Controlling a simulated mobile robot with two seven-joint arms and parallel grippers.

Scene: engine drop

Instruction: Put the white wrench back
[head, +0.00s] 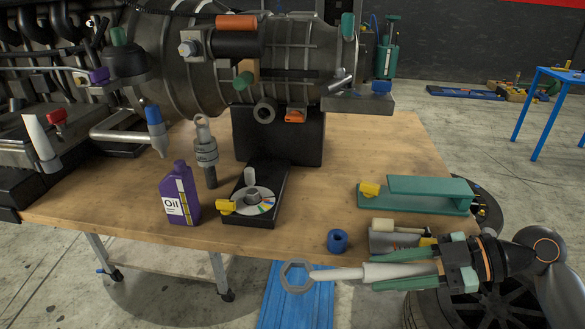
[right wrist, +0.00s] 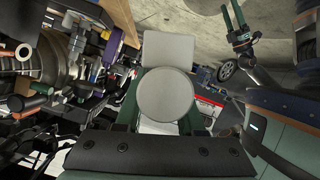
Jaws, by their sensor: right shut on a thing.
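The white wrench (head: 338,273) has a grey ring end (head: 297,277) that points left in the head view. My right gripper (head: 388,269) is shut on its thick handle, with one green finger on each side. The wrench is held roughly level in front of the table's front edge, apart from the tabletop. In the right wrist view a pale round end (right wrist: 165,95), apparently the wrench handle's, sits between the green fingers. My left gripper (right wrist: 233,22) shows only in the right wrist view, at top right, with its fingers apart and nothing visible between them.
The wooden table (head: 350,180) carries a purple oil bottle (head: 180,194), a black box with a disc (head: 252,202), a green stand (head: 420,194) and a blue ring (head: 337,240). A large engine (head: 290,65) stands behind. A blue panel (head: 300,305) and a tyre (head: 430,312) are below.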

